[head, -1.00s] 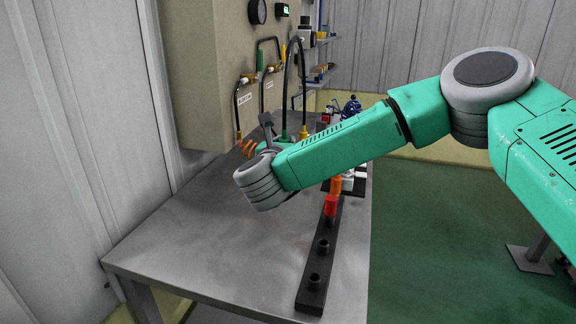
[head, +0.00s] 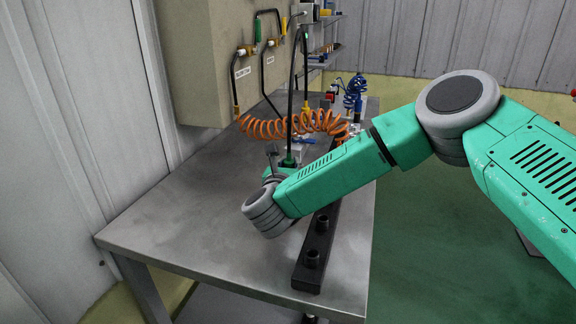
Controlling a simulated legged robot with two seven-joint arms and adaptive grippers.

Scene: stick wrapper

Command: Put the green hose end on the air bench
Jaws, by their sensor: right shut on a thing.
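The green hose end (head: 289,161) is beside the wrist of my right arm, with a black hose (head: 291,105) rising from it towards the wall panel. My right gripper (head: 273,156) is mostly hidden behind its own grey wrist; only a dark finger part shows, and it is shut on the green hose end. The grey metal bench (head: 190,235) lies below. My left gripper is not in view.
An orange coiled hose (head: 285,128) stretches across the bench behind my wrist. A beige panel (head: 205,70) with valves and hoses stands at the back left. A blue coil (head: 354,90) is at the far end. The bench's near left top is clear.

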